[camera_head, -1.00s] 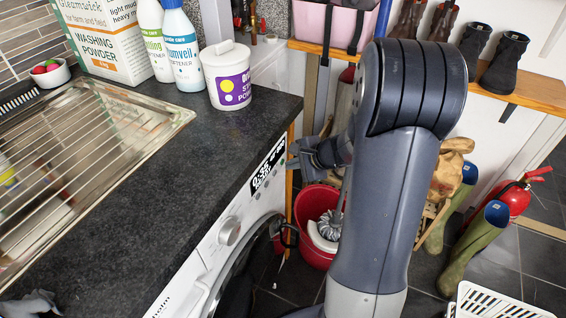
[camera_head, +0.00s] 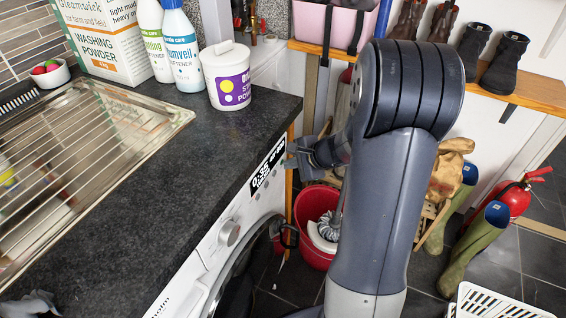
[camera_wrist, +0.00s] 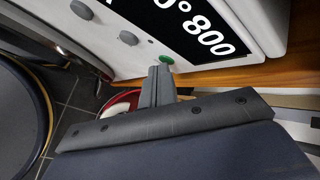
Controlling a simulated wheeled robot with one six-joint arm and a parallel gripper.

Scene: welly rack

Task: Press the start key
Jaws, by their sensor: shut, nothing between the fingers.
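The washing machine's white control panel (camera_head: 215,248) faces right under the worktop. It carries a black display (camera_head: 268,166), which also shows upside down in the wrist view (camera_wrist: 205,28). A small green key (camera_wrist: 166,60), probably the start key, sits beside the display in the wrist view. My gripper (camera_wrist: 159,70) is shut and empty, its fingertips right at the green key and covering part of the panel by it. I cannot tell whether they touch it. In the head view my gripper (camera_head: 291,158) is by the panel's far end, and the key is hidden.
Two grey keys (camera_wrist: 128,38) (camera_wrist: 82,10) lie along the panel, and a round dial (camera_head: 229,232) is nearer. The round door (camera_head: 240,285) stands below. A red bucket (camera_head: 314,222) is on the floor behind my gripper. The worktop (camera_head: 185,165) edge overhangs the panel.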

